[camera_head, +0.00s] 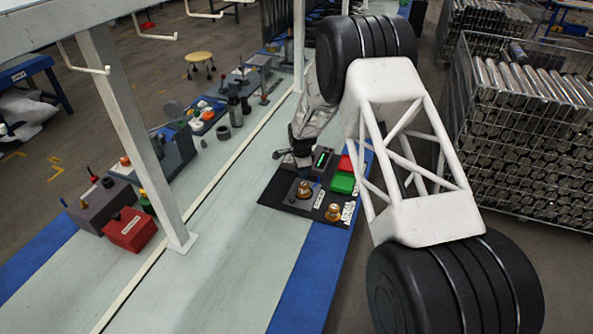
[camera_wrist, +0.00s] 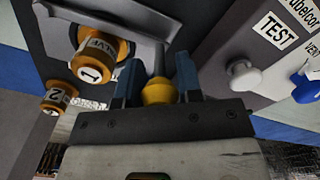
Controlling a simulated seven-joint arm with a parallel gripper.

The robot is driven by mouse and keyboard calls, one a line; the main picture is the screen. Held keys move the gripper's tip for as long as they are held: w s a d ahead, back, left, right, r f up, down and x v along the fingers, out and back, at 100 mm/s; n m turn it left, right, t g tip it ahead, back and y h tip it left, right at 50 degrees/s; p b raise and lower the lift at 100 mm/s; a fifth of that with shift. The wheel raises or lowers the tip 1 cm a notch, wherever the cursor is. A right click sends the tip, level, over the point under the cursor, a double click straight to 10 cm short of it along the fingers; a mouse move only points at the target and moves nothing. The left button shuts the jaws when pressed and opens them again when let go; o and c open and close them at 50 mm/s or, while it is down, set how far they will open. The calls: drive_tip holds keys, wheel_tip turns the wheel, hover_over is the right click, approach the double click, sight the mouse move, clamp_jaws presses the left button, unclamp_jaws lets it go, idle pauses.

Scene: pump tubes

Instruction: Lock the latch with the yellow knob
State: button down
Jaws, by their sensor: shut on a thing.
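The yellow knob (camera_wrist: 160,92) sits at the end of a grey latch rod (camera_wrist: 158,62) in the wrist view. My gripper (camera_wrist: 158,68) has its two blue-grey fingers on either side of the knob and is shut on it. The rod runs away from the knob towards a grey metal bracket (camera_wrist: 110,14). The rod's far end is hard to make out. In the head view my arm covers the yellow knob, and the fingers are too small to tell.
Brass cylinders marked 1 (camera_wrist: 93,70) and 2 (camera_wrist: 58,97) are close left of my gripper. A white knob (camera_wrist: 243,75), a TEST label (camera_wrist: 278,29) and a blue knob (camera_wrist: 306,90) are at right.

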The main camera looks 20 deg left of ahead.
drive_tip(key=shift+d+m, duration=0.3)
drive_tip(key=c, duration=0.8)
unclamp_jaws()
drive_tip(key=shift+r, duration=3.9)
drive_tip(key=shift+d+r, duration=0.1)
